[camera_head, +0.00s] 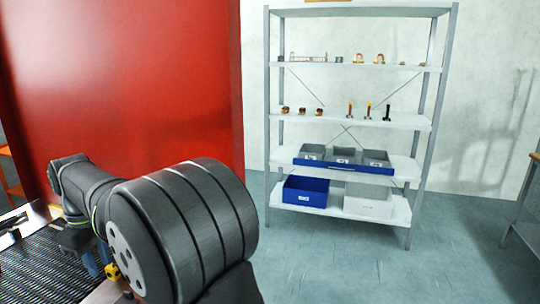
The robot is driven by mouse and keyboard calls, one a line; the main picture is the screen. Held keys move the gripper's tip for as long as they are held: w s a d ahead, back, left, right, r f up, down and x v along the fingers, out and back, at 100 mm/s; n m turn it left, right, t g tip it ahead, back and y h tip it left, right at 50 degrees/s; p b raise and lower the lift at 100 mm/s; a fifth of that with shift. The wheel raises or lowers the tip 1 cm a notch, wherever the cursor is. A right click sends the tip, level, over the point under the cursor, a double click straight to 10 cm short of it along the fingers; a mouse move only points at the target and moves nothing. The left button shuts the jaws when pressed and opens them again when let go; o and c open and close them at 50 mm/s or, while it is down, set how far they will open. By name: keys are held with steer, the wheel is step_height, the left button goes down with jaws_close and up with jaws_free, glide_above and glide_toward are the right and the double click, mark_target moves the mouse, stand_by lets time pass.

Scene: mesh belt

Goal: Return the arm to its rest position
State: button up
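My dark grey arm (190,225) fills the lower left of the head view, bent, with its large rounded joint closest to the camera. Its far end reaches left over the black mesh belt (35,270). My gripper (92,262) seems to be the small grey-blue part pointing down over the belt, partly hidden behind the arm. Its fingers are too small and covered to tell whether they are open or hold anything. A small yellow item (112,271) shows beside it, partly hidden by the arm.
A red panel (130,80) stands behind the arm. A grey shelf unit (345,68) holds small parts, grey bins (343,156), a blue bin (306,190) and a white bin (367,203). Open floor (450,270) lies at right, with a table edge (525,235) at far right.

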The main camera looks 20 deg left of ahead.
step_height(320, 180, down, 15)
steer(key=shift+d+f, duration=0.1)
steer(key=shift+f, duration=0.05)
steer(key=shift+r+m, duration=0.2)
steer(key=shift+m, duration=0.2)
step_height(320, 180, up, 17)
steer(key=shift+n, duration=0.4)
steer(key=a+f, duration=0.1)
steer(key=f, duration=0.2)
steer(key=a+f, duration=0.1)
steer(key=f, duration=0.3)
steer(key=a+f, duration=0.1)
steer(key=f, duration=0.2)
steer(key=shift+s+f, duration=0.15)
steer(key=shift+f, duration=0.85)
